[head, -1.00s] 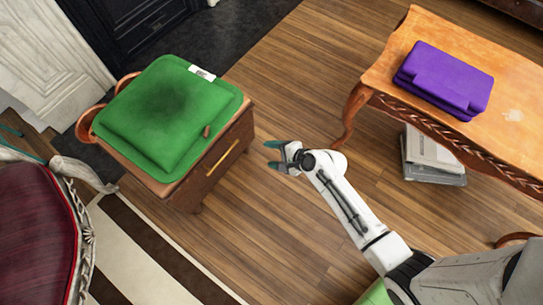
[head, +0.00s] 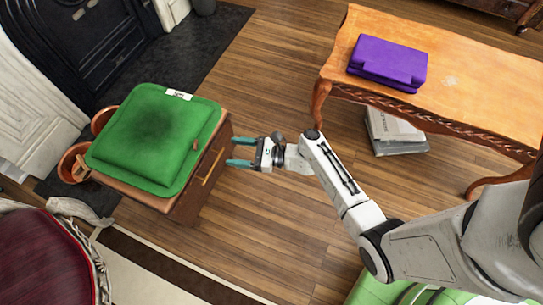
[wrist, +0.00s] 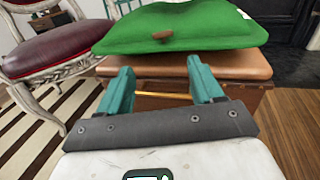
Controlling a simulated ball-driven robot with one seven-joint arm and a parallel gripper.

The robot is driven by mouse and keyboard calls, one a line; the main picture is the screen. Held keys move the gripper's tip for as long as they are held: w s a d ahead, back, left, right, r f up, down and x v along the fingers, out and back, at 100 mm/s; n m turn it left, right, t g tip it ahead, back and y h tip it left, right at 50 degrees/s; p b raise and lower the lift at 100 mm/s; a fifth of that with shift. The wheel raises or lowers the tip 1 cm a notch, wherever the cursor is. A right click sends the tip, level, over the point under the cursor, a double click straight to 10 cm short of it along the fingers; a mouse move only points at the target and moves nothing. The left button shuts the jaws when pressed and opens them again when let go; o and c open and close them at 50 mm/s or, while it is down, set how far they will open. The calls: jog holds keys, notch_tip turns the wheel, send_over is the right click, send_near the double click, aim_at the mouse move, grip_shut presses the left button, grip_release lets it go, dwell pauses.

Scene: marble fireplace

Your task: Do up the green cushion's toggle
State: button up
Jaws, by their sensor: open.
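The green cushion (head: 150,140) lies on top of a small wooden cabinet, with a dark smudge on its middle and a white label at its far edge. The brown toggle (head: 196,145) sits near the cushion's right edge, and in the wrist view the toggle (wrist: 162,35) shows on the near side of the cushion (wrist: 190,22). A loop for it cannot be made out. My gripper (head: 232,152) is open and empty, just right of the cabinet, its teal fingers pointing at it. In the wrist view the toggle lies ahead, above and between the fingertips (wrist: 160,75).
The cabinet (head: 187,205) has a drawer with a brass handle. Terracotta pots (head: 72,163) stand behind it. A red chair (head: 42,262) is at lower left. Floor (head: 260,220) around my gripper is clear.

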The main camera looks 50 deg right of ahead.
aim_at(197, 147)
jog(key=x, duration=0.3)
jog(key=b+x, duration=0.1)
jog(key=x, duration=0.3)
jog(key=r+b+x, duration=0.1)
jog(key=x, duration=0.2)
jog(key=shift+w+a, duration=0.1)
jog(key=shift+w, duration=0.1)
jog(key=shift+w+a+m+t, duration=0.15)
jog(key=shift+a+m+t, duration=0.1)
jog(key=shift+m+t, duration=0.05)
jog(key=m+h, duration=0.1)
jog(key=h, duration=0.1)
jog(key=m+t+h, duration=0.1)
jog(key=shift+a+t+h+b, duration=0.15)
jog(key=shift+t+h+b, duration=0.15)
jog(key=shift+h+b, duration=0.1)
jog(key=shift+s+m+h, duration=0.3)
jog(key=shift+s+m, duration=0.1)
jog(key=shift+s, duration=0.05)
jog(key=p+v, duration=0.2)
jog(key=v, duration=0.9)
jog(key=s+a+r+n+g+y+p, duration=0.6)
jog(key=a+r+n+g+p, duration=0.3)
jog(key=n, duration=1)
jog(key=s+d+r+n+g+h+p, duration=0.5)
jog(key=s+d+r+n+p, duration=0.2)
jog(key=s+r+n+p, duration=0.2)
jog(key=shift+s+r+n+h, duration=0.3)
jog(key=shift+n+h, duration=0.1)
jog(key=shift+n, duration=0.5)
